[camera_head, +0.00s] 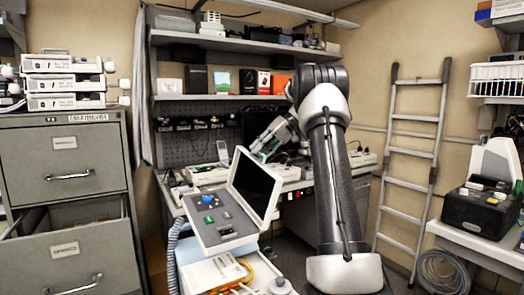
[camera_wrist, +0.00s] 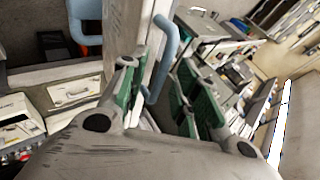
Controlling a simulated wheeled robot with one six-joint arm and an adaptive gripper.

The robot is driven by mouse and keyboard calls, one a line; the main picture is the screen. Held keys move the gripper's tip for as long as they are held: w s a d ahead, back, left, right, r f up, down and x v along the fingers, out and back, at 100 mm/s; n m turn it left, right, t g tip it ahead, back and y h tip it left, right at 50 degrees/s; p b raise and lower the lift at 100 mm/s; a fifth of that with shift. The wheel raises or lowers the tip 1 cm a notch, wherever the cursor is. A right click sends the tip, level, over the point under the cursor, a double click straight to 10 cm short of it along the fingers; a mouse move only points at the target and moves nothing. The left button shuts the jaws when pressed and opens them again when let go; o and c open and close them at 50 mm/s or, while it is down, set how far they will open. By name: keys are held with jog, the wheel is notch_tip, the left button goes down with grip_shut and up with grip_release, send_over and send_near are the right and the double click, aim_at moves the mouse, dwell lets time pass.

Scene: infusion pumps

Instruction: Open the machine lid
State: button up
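The machine (camera_head: 222,222) stands in the centre foreground, a pale console with a grey panel, a green knob and a blue knob. Its lid (camera_head: 272,206), a white frame around a dark screen, is raised and tilted back. My gripper (camera_head: 259,148) is just behind and beside the lid's upper edge. In the wrist view, my gripper (camera_wrist: 165,65) has its green-padded fingers apart. A pale panel and a light-blue bar show around and between the fingers. I cannot tell whether the fingers touch them.
A grey filing cabinet (camera_head: 66,165) stands at the left with a drawer pulled out. A cluttered workbench (camera_head: 325,181) is behind the machine. A ladder (camera_head: 412,160) leans on the wall at the right, and a black device (camera_head: 481,211) sits on a side table.

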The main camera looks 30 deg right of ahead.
jog(key=v, duration=1.2)
jog(key=s+a+m+g+h, duration=0.1)
jog(key=s+a+h, duration=0.1)
jog(key=s+a, duration=0.65)
jog(key=s+a+h, duration=0.3)
jog(key=s+a, duration=0.3)
jog(key=a, duration=0.5)
jog(key=s+a+f+h, duration=0.1)
jog(key=s+f, duration=0.6)
jog(key=s, duration=0.3)
jog(key=s+a+f+n+t+h, duration=0.1)
jog(key=s+a+f+h, duration=0.1)
jog(key=s+f, duration=0.5)
jog(key=s, duration=0.3)
jog(key=shift+f+h, duration=0.3)
